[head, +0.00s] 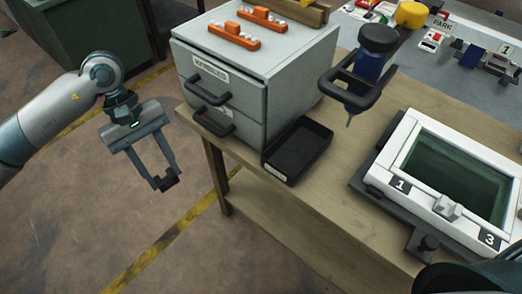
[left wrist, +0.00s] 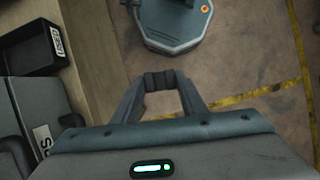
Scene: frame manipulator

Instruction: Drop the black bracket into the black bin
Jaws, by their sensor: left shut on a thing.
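The black bin (head: 289,164) is a small open tray on the wooden table, beside the grey drawer cabinet, and it looks empty. It also shows at the upper left of the left wrist view (left wrist: 70,53), with a label on its front. My left gripper (head: 166,182) is out over the floor, left of the table and clear of the bin. Its fingers are shut on a small dark piece, the black bracket (head: 169,184), which also shows between the fingertips in the left wrist view (left wrist: 160,79). The fingers partly hide its shape. My right gripper is not in view.
The grey drawer cabinet (head: 285,75) carries orange parts (head: 235,36) and stands between my left arm and the back of the table. A dark blue tool in a holder (head: 372,65) stands behind the bin. A white frame (head: 400,150) lies to the right.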

